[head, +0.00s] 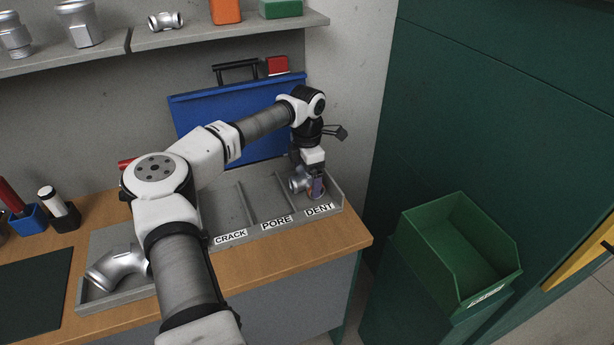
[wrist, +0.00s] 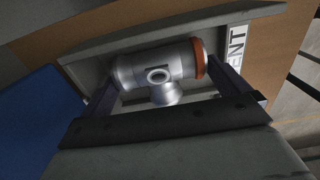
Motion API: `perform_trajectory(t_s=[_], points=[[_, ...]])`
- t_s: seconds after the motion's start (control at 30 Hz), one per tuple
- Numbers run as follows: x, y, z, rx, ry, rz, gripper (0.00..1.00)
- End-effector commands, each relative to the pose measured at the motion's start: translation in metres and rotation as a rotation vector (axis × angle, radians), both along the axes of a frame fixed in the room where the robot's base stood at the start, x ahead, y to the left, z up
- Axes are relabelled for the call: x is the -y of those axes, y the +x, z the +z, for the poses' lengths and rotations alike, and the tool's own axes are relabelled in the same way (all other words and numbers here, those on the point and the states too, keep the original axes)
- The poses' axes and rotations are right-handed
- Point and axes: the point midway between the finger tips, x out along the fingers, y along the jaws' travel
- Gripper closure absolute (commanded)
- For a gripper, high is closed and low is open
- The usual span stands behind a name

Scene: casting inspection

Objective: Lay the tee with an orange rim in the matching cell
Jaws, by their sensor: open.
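The grey metal tee with an orange rim (wrist: 160,66) lies in the DENT cell (wrist: 100,50) in the wrist view, its rimmed end towards the DENT label and its branch facing my gripper. In the head view the tee (head: 298,184) is partly hidden by my gripper (head: 311,184), at the right end of the grey tray (head: 232,212). My gripper (wrist: 161,72) is open, with one finger on either side of the tee. I cannot tell whether the fingers touch it.
The CRACK (head: 230,237) and PORE (head: 277,222) cells look empty where visible. A metal elbow (head: 117,268) lies at the tray's left end. A blue case lid (head: 215,115) stands behind. A green bin (head: 455,250) is at right. Shelves (head: 220,30) hang above.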

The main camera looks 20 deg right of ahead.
Motion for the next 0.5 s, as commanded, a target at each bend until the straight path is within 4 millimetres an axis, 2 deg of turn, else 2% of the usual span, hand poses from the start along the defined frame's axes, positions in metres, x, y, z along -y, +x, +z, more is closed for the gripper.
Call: perform_trajectory(t_s=[0.5], points=[[0.001, 0.000, 0.108, 0.005, -0.002, 0.000, 0.00]])
